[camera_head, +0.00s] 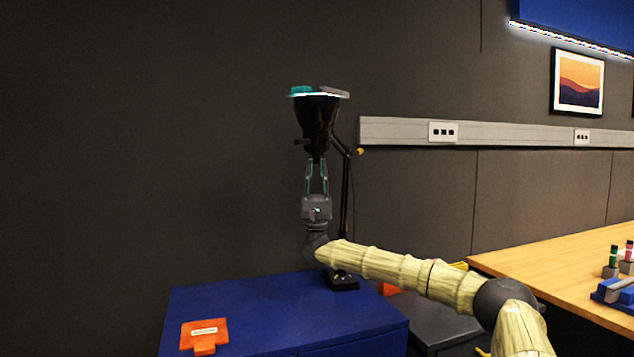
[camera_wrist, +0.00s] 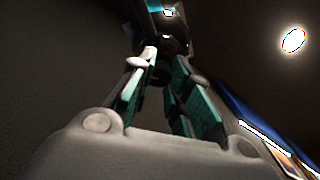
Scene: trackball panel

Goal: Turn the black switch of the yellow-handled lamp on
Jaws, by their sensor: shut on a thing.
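The black lamp (camera_head: 316,118) stands on a blue cabinet, its wide shade opening facing up. A small yellow handle (camera_head: 360,152) sticks out at the arm joint, right of the head. A bright white strip shows along the shade's rim. My gripper (camera_head: 317,162) points up from below, its teal-padded fingers at the narrow lower end of the lamp head. In the wrist view my gripper (camera_wrist: 160,62) is closed around a small dark piece, the black switch (camera_wrist: 158,76), just under the lamp head (camera_wrist: 172,28). The fingers hide part of the switch, so its on or off position cannot be told.
A teal and a grey piece lie at the shade's rim (camera_head: 320,93). An orange labelled piece (camera_head: 204,334) lies on the blue cabinet (camera_head: 265,310). The lamp's thin pole (camera_head: 345,205) rises close to my gripper's right. A wooden table (camera_head: 570,275) stands at right.

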